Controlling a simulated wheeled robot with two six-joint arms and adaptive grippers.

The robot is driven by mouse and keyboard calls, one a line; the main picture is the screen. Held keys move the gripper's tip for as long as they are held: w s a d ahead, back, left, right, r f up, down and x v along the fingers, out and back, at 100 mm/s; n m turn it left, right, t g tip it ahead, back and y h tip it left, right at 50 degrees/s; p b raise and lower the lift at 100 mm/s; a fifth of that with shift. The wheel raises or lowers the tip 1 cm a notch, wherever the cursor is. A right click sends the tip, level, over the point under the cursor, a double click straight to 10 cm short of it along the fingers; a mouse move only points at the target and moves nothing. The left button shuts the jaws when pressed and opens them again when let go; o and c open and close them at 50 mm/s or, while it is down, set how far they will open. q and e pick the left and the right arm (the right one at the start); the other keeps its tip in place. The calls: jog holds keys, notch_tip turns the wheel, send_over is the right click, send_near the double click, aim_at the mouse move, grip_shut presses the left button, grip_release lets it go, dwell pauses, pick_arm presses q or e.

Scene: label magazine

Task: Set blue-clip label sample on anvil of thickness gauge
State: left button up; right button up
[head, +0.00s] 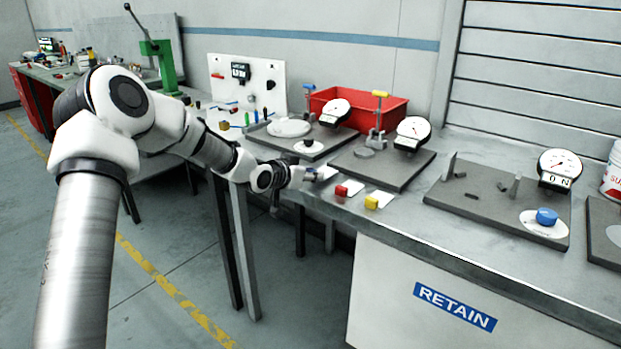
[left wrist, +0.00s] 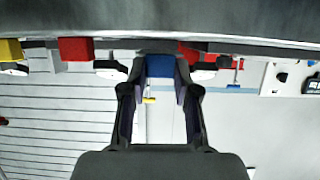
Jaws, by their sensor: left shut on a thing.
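My left gripper (head: 309,174) is low over the front edge of the bench. In the left wrist view its fingers (left wrist: 160,95) are shut on a blue block, the blue clip (left wrist: 160,66); the label under it is mostly hidden. A red-clip sample (head: 342,190) and a yellow-clip sample (head: 371,202) lie to its right. Behind stand dial gauges on dark plates: one with a blue-topped post (head: 309,88), one with a yellow-topped post (head: 380,94), one at right with a blue knob (head: 547,216). I cannot tell which is the thickness gauge. My right gripper is out of view.
A red bin (head: 395,109) stands behind the gauges. A white tool board (head: 268,75) and small coloured items are at the back left. The bench front (head: 430,265) carries a RETAIN label. Bare bench lies between the samples and the right-hand gauge.

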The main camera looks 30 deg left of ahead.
pick_arm(q)
jog(key=shift+f, duration=0.6)
jog(key=shift+w+a+f, duration=0.1)
jog(key=shift+f, duration=0.05)
jog(key=o, duration=0.8)
jog(key=shift+f, duration=0.1)
